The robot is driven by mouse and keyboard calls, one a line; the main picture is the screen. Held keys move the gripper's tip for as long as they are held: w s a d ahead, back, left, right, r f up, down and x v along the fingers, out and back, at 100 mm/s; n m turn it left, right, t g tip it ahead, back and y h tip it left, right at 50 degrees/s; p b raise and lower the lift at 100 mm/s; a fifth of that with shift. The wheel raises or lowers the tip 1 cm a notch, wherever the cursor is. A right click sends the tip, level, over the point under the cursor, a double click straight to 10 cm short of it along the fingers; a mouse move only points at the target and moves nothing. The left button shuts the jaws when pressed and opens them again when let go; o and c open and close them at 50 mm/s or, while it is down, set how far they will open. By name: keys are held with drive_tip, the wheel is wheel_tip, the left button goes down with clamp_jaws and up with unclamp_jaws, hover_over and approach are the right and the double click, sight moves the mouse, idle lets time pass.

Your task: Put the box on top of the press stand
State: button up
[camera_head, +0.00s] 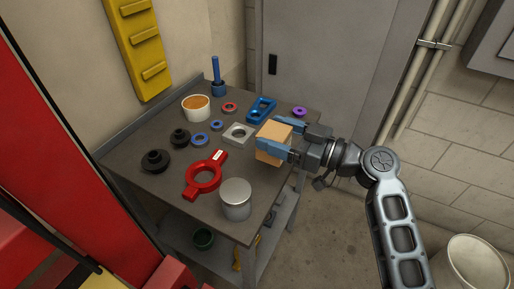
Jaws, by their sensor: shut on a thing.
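A tan box (275,132) is at the right side of the grey workbench. My gripper (267,132) reaches in from the right, its two blue fingers shut on opposite sides of the box. Whether the box touches the bench top or hangs just above it, I cannot tell. No part is clearly labelled as the press stand. A blue upright post on a round base (218,82) stands at the back corner. A grey square plate with a round hole (238,134) lies just left of the box.
The workbench (130,184) also holds a red ring with handles (204,176), a metal cylinder (236,199), a white cup (196,108), a blue frame (261,109), a purple ring (300,111) and several dark or blue rings. A grey cabinet door (330,60) stands behind.

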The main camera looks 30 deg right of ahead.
sight(261, 154)
drive_tip(key=a+f, duration=0.1)
drive_tip(key=w+a, duration=0.1)
drive_tip(key=a, duration=0.1)
drive_tip(key=shift+w+f, duration=0.2)
drive_tip(key=shift+f, duration=0.2)
drive_tip(key=shift+f+p, duration=0.5)
drive_tip(key=shift+f, duration=1.6)
drive_tip(key=shift+f+b, duration=0.2)
drive_tip(key=shift+b, duration=0.1)
drive_tip(key=o, duration=1.3)
drive_tip(key=shift+r, duration=0.1)
drive_tip(key=shift+r+p, duration=0.1)
drive_tip(key=shift+p, duration=0.2)
drive_tip(key=shift+s+d, duration=0.2)
drive_tip(key=b+v, duration=0.3)
drive_tip(key=v, duration=0.8)
drive_tip(key=shift+s, duration=0.2)
